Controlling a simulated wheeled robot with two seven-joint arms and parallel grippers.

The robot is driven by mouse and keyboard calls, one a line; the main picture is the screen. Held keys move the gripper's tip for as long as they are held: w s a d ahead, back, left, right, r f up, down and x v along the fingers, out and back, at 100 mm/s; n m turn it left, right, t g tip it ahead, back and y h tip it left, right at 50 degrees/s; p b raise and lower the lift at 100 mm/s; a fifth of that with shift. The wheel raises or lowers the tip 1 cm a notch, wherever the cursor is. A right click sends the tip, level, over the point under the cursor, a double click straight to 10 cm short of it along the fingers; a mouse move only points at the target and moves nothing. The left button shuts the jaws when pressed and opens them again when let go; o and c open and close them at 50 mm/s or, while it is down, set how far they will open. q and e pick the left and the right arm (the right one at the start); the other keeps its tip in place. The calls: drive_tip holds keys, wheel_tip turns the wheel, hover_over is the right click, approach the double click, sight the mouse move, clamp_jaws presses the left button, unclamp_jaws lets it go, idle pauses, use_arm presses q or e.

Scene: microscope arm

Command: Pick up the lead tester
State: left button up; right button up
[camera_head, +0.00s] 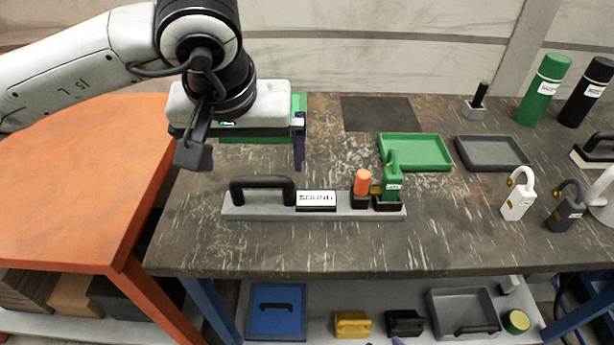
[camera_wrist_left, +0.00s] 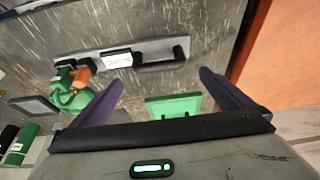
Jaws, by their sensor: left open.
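No label reads "lead tester", so I cannot tell for sure which thing it is. A long grey board (camera_head: 240,211) with a black handle (camera_head: 262,183) and a "SOUND" sign (camera_head: 316,199) lies mid-table. At its right end stand an orange piece (camera_head: 362,182) and a green hooked device (camera_head: 392,184) in black holders. My left gripper (camera_head: 246,152) is open and empty, above and behind the board's handle end. A green object (camera_head: 299,103) is partly hidden behind it. In the left wrist view, a green object (camera_wrist_left: 173,106) shows between the open fingers (camera_wrist_left: 160,80). My right gripper is not in view.
A green tray (camera_head: 416,150), a grey tray (camera_head: 492,152) and a dark mat (camera_head: 380,113) lie at the back. A white (camera_head: 517,202) and a dark (camera_head: 565,211) hooked piece stand at right. Green (camera_head: 543,90) and black (camera_head: 587,92) cylinders stand behind. An orange table (camera_head: 80,190) adjoins left.

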sight(260, 180)
use_arm(q)
drive_tip(key=x, duration=0.4)
drive_tip(key=shift+f, duration=0.35)
drive_tip(key=p+x, duration=0.1)
drive_tip(key=x, duration=0.3)
drive_tip(key=shift+w+d+f, duration=0.1)
drive_tip(key=shift+f, duration=0.1)
drive_tip(key=shift+w+f, duration=0.2)
drive_tip(key=shift+f, duration=0.2)
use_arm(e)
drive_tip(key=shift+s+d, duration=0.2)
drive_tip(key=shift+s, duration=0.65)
use_arm(q)
drive_tip(key=c, duration=1.8)
drive_tip(key=shift+w+d+r, duration=0.1)
drive_tip(key=shift+r, duration=0.2)
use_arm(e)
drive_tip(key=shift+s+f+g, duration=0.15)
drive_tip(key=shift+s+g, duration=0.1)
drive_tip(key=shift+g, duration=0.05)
